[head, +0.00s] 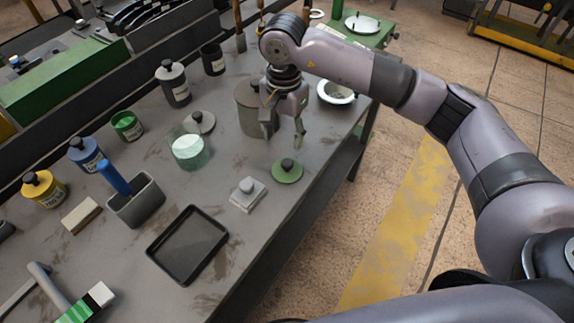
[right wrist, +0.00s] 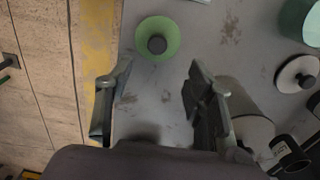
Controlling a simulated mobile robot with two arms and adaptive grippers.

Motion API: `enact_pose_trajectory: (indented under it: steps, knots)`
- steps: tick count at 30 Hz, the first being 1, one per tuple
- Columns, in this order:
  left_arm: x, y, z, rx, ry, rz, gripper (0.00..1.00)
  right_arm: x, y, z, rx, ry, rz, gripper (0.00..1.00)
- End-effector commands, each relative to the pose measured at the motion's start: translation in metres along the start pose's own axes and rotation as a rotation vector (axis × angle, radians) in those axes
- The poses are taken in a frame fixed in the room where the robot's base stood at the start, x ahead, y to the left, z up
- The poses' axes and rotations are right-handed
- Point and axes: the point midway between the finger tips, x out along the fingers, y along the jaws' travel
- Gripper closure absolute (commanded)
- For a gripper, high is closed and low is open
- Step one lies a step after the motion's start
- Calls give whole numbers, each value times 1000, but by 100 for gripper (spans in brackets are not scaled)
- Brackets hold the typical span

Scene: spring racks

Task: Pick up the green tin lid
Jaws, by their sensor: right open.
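The green tin lid (head: 287,171) lies flat on the grey workbench near its right edge, with a dark round knob on top. In the right wrist view the green tin lid (right wrist: 157,39) is at the top, beyond my fingertips. My right gripper (head: 286,138) is open and empty, above the bench and behind the lid in the head view. In the right wrist view its two fingers (right wrist: 152,82) stand wide apart, with bare bench between them. My left gripper is not in view.
A grey canister (head: 252,108) stands close behind my right gripper. A black tray (head: 187,244) lies nearer. The bench edge is close on the right.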

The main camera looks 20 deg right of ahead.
Motion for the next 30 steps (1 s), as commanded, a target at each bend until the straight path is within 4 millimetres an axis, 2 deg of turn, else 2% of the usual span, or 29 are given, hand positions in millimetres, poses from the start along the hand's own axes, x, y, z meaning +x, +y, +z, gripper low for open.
enact_pose_trajectory:
  steps: [1, 7, 15, 20, 24, 30]
  knots:
    - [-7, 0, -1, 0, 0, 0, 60, 10, 1, 1, 1, -3, 5, 51]
    - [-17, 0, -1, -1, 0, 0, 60, 46, 0, 1, 1, -4, 2, 51]
    - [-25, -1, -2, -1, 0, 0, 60, 66, 1, 0, 1, -3, 1, 51]
    - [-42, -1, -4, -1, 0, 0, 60, 88, 5, -2, 2, -5, 3, 51]
    - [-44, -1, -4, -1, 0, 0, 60, 107, 4, -2, 0, -4, 1, 51]
    - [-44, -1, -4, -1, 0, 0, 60, 112, 3, -3, -1, -2, -3, 51]
